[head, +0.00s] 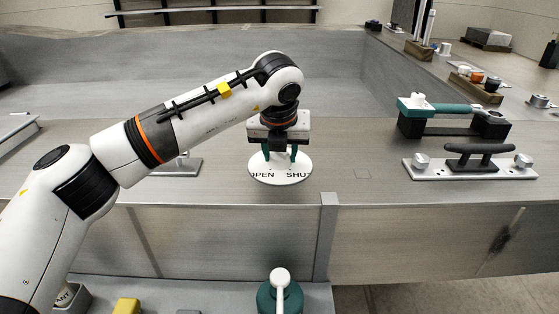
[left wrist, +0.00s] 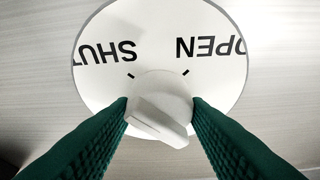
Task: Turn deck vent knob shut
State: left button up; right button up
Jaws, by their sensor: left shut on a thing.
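The deck vent is a round white plate (head: 280,177) lying on the grey deck, marked OPEN on its left and SHUT on its right in the head view. In the left wrist view the plate (left wrist: 160,40) appears upside down, with a short black tick by each word. The white knob (left wrist: 157,113) stands on it, its raised bar slanting between the ticks' side and the lower right; I cannot tell which mark it points to. My left gripper (head: 279,155) reaches down over the plate. Its green fingers (left wrist: 160,118) are shut on the knob's sides. My right gripper is not in view.
A teal-and-black handle piece (head: 455,118) and a black cleat on a light base (head: 470,166) stand to the right. A metal bracket (head: 182,165) is on the left. A teal item with a white ball top (head: 280,290) is below the deck edge.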

pick_arm(q)
jog(key=shift+n+b, duration=0.3)
jog(key=shift+n, duration=0.1)
jog(key=o, duration=1)
jog(key=shift+c, duration=0.2)
jog(key=b+v, duration=0.1)
jog(key=v, duration=1.1)
jog(key=shift+d+b, duration=0.25)
jog(key=shift+b, duration=0.1)
